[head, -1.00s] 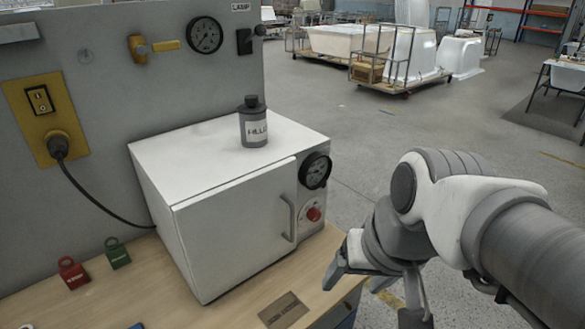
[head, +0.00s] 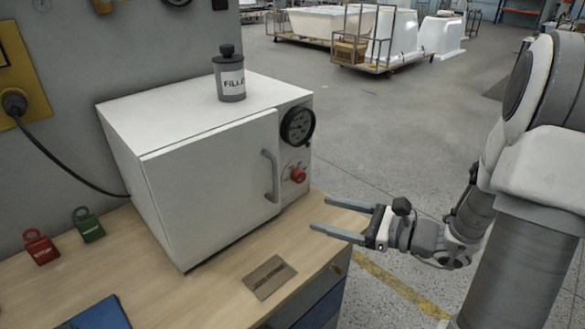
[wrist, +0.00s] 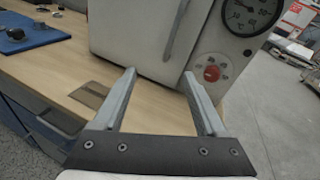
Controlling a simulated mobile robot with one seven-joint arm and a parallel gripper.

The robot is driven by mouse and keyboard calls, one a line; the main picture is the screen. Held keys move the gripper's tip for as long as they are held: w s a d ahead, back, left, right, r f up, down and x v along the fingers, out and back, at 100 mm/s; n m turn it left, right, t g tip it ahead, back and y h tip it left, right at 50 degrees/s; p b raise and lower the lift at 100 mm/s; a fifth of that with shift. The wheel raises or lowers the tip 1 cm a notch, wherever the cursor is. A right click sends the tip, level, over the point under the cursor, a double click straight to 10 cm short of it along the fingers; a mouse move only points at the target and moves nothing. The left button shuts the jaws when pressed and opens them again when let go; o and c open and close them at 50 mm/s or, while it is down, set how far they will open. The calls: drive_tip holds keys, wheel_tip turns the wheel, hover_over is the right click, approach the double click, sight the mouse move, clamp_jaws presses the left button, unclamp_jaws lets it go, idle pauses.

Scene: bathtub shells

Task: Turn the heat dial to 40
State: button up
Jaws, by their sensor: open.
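A small red dial (head: 298,175) sits on the right-hand panel of a white oven (head: 210,165), below a round black gauge (head: 297,126). In the wrist view the red dial (wrist: 212,73) sits on a pale round plate with markings too small to read, under the gauge (wrist: 245,14). My gripper (head: 318,214) is open and empty, in front of and below the dial, apart from it. In the wrist view both fingers (wrist: 160,75) point toward the oven front, with the dial beyond the right fingertip.
The oven door handle (head: 270,176) stands out left of the dial. A canister (head: 229,78) stands on the oven. Open floor is to the right.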

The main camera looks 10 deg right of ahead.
sight(302, 178)
drive_tip(key=w+d+f+m+t+h, duration=0.35)
drive_tip(key=d+m+t, duration=0.2)
drive_tip(key=d, duration=0.25)
drive_tip(key=shift+g+y, duration=0.25)
drive_tip(key=shift+g, duration=0.1)
drive_tip(key=x, duration=0.8)
drive_tip(key=b+x, duration=0.1)
drive_tip(key=x, duration=0.8)
drive_tip(key=shift+s+a+f, duration=0.15)
drive_tip(key=shift+s+a, duration=0.05)
drive_tip(key=shift+a, duration=0.05)
clamp_jaws()
